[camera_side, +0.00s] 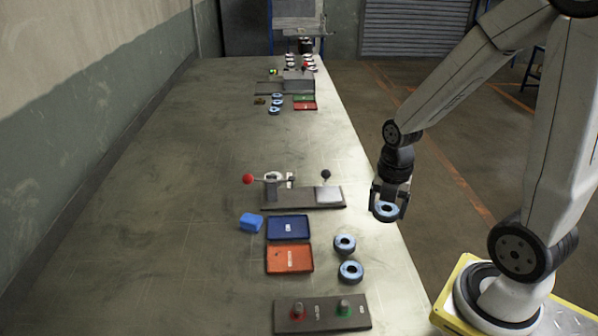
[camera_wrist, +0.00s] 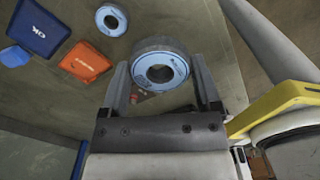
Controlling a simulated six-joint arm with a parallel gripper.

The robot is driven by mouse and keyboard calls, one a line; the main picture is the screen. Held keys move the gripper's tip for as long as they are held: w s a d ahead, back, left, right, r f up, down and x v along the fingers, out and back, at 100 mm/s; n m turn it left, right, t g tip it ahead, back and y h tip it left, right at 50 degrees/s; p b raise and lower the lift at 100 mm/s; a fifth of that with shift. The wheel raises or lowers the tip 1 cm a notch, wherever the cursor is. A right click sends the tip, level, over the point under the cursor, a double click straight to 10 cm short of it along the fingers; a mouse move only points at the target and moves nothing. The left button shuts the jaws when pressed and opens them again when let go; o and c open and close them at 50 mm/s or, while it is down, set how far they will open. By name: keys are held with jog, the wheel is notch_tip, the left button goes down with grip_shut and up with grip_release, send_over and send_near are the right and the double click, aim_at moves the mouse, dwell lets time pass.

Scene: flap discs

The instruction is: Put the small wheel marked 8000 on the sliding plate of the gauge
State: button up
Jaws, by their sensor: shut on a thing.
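My gripper (camera_side: 389,214) is shut on a small blue-faced wheel (camera_side: 376,212) with a dark rim and holds it in the air near the table's right edge. In the wrist view the wheel (camera_wrist: 160,87) sits between both fingers, its round hole facing the camera. Its marking is too small to read. I cannot tell for sure which part is the sliding plate.
A blue tray (camera_side: 289,228), an orange tray (camera_side: 289,259) and a blue block (camera_side: 251,222) lie before the gauge. Two more wheels, one (camera_side: 337,244) and another (camera_side: 343,271), lie right of the trays. A button panel (camera_side: 320,315) is nearest. The table's left side is clear.

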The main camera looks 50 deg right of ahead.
jog(key=w+d+f, duration=0.1)
jog(key=w+d, duration=0.4)
jog(key=w, duration=0.7)
send_over(328, 193)
notch_tip(328, 193, down, 4)
jog(key=shift+s+a, duration=0.1)
jog(key=shift+s, duration=0.05)
jog(key=shift+f, duration=0.1)
jog(key=shift+f, duration=0.15)
jog(key=shift+f, duration=2.15)
jog(key=shift+f, duration=0.65)
jog(key=o, duration=1.1)
